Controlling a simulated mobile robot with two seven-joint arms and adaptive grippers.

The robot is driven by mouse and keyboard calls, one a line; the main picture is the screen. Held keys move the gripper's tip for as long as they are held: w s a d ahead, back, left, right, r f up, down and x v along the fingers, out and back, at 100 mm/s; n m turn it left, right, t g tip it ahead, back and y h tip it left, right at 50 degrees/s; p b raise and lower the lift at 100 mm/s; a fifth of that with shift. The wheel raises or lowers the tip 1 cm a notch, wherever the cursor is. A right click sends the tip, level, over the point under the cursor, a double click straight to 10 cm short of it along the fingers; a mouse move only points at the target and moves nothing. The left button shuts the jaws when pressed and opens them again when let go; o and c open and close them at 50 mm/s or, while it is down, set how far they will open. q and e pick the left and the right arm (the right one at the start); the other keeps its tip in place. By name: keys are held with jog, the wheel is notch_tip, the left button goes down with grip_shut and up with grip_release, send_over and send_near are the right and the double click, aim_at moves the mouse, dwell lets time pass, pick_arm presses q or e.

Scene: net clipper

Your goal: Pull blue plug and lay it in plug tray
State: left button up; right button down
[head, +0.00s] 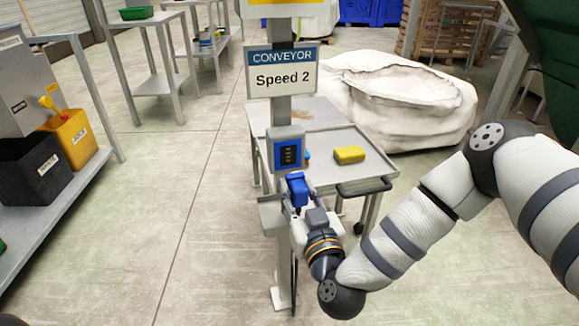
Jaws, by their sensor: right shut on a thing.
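The blue plug (297,185) is in front of the grey post, just below the box with the blue panel (288,152). My right gripper (298,202) reaches in from the lower right and is shut on the plug. The gripper covers part of the plug's lower end. A small grey tray (269,213), which looks like the plug tray, is fixed on the post at the left of the gripper. Its right part is hidden behind the gripper. I cannot tell whether the plug touches the tray or a socket. My left gripper is not in view.
A sign reading "CONVEYOR Speed 2" (281,72) hangs above on the post. A cart (325,140) with a yellow object (349,154) stands close behind. A shelf with black and yellow bins (75,138) is at left. The floor between is clear.

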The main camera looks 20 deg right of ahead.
pick_arm(q)
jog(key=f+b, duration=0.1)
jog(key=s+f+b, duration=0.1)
jog(key=b, duration=0.1)
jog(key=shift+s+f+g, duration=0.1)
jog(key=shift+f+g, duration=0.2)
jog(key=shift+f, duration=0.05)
pick_arm(e)
notch_tip(320, 180, down, 6)
jog(key=shift+w, duration=0.1)
pick_arm(q)
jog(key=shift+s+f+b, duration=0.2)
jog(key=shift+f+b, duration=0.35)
jog(key=shift+b, duration=0.15)
pick_arm(e)
jog(key=shift+w+d, duration=0.15)
jog(key=shift+w, duration=2.25)
pick_arm(q)
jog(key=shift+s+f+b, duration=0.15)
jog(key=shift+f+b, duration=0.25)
jog(key=shift+b, duration=0.1)
pick_arm(e)
jog(key=shift+f, duration=1.1)
jog(key=c, duration=1.1)
grip_release()
jog(key=shift+o, duration=0.2)
jog(key=shift+r, duration=0.1)
